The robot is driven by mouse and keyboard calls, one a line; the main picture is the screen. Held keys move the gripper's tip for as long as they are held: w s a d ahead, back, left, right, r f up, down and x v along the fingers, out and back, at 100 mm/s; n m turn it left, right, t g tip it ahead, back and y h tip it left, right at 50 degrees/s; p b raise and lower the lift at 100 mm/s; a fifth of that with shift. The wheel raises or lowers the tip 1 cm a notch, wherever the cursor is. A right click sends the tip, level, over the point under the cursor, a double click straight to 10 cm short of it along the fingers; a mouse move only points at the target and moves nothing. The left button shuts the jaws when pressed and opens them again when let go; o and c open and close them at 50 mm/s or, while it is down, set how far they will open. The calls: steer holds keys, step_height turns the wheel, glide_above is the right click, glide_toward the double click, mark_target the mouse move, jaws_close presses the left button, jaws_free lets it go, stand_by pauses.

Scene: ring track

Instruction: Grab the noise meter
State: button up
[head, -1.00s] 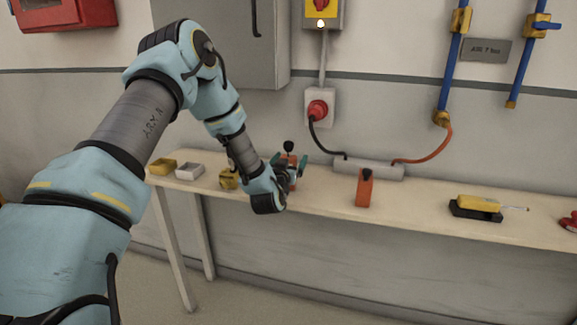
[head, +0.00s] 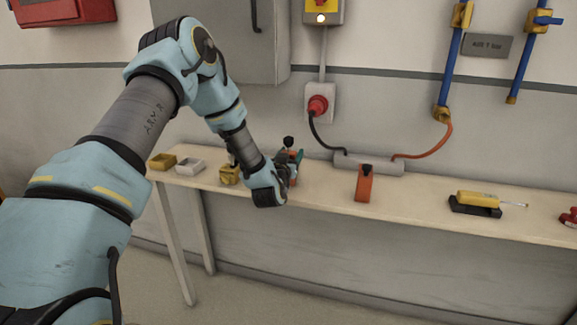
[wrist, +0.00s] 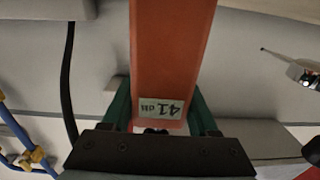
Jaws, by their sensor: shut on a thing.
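The noise meter (wrist: 172,60) is an orange, box-shaped body with a small label reading "41 dB", upside down in the wrist view. It fills the space between the green fingers of my gripper (wrist: 160,112), which are shut on its two sides. In the head view my gripper (head: 290,168) is over the bench, left of the power strip. There the meter shows only as an orange sliver with a dark round knob (head: 288,142) on top; my wrist hides the rest. I cannot tell whether its base touches the bench.
On the bench (head: 420,205) stand a second orange device (head: 364,184), a yellow tool on a black base (head: 477,203), a yellow tray (head: 162,161), a white tray (head: 189,166) and a yellow object (head: 229,175). A grey power strip (head: 368,164) with cables lies behind.

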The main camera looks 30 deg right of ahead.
jaws_close()
